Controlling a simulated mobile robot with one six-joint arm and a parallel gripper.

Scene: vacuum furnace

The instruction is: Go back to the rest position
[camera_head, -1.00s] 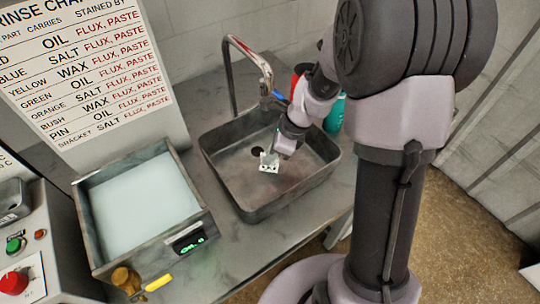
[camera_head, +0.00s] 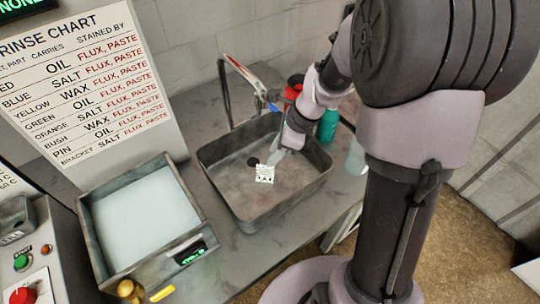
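My gripper (camera_head: 279,156) hangs over the grey sink basin (camera_head: 225,183), pointing down and to the left. It is small in view, and I cannot tell whether its fingers are open or shut. A small white piece with dark spots (camera_head: 264,174) shows just below the fingertips, near the dark drain hole (camera_head: 252,162). It appears to lie in the basin, but I cannot tell for sure whether the fingers touch it. My arm comes in from the right and hides part of the basin's far right side.
A curved faucet (camera_head: 245,75) stands behind the basin. A teal bottle (camera_head: 327,125) and a red object (camera_head: 294,88) stand close to my arm. A tank of pale liquid (camera_head: 150,215) and a control panel (camera_head: 30,260) are at left. A rinse chart (camera_head: 85,75) stands behind.

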